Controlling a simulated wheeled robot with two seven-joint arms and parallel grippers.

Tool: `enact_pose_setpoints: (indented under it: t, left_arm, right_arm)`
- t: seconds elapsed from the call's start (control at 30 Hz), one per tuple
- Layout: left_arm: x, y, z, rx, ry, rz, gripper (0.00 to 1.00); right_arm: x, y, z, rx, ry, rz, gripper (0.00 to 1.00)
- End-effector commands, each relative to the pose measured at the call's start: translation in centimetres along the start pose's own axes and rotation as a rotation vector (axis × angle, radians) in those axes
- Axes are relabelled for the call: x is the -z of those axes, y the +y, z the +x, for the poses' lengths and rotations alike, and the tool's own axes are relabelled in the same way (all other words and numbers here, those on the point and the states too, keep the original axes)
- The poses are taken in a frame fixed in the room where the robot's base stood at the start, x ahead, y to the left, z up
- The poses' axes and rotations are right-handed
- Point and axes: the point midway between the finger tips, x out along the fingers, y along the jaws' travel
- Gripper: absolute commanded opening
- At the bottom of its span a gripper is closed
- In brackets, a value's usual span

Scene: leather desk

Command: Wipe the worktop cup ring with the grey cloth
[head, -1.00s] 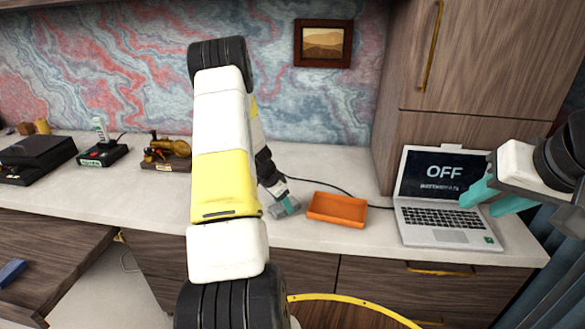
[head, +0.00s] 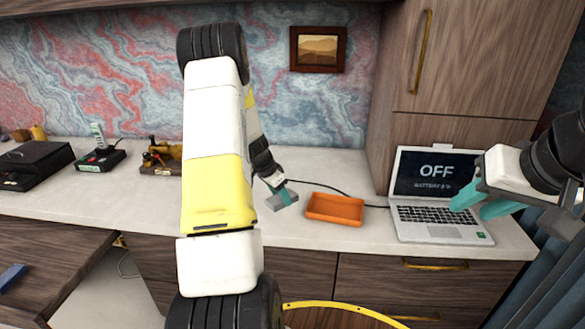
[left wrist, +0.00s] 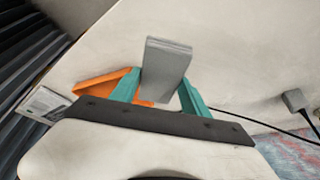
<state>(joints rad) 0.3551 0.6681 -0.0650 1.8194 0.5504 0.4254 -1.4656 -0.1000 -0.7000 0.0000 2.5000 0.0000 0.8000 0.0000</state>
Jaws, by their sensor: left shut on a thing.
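My left gripper (head: 279,194) is shut on the grey cloth (head: 284,201), a small folded block, just left of the orange tray. In the left wrist view the grey cloth (left wrist: 167,66) stands between the teal fingers (left wrist: 155,97). In that view it appears over the pale worktop (left wrist: 230,60); I cannot tell if it touches the surface. No cup ring is visible on the worktop (head: 110,205); my left arm covers part of it. My right gripper (head: 478,203) is in front of the laptop, its teal fingers apart and empty.
The orange tray (head: 335,208) lies right of the cloth, with an open laptop (head: 437,190) further right. A black cable runs behind the tray. A black box (head: 35,160), a small device (head: 99,155) and a brass model (head: 160,158) stand at the left. The front worktop left of my arm is clear.

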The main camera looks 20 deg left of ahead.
Motion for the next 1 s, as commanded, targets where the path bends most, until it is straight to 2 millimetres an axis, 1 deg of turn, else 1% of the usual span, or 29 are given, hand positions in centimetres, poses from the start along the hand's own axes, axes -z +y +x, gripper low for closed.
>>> enact_pose_setpoints:
  t: [0.1,0.3,1.0]
  left_arm:
    - [0.5,0.1,-0.9,0.002,0.001,0.002,0.16]
    - [0.8,0.2,-1.6,0.0,0.0,0.001,0.16]
    - [0.9,0.2,-1.7,0.001,0.0,0.0,0.16]
  right_arm:
    - [0.0,0.0,0.0,0.0,0.0,0.0,0.36]
    - [0.0,0.0,0.0,0.0,0.0,0.0,0.36]
    - [0.0,0.0,0.0,0.0,0.0,0.0,0.36]
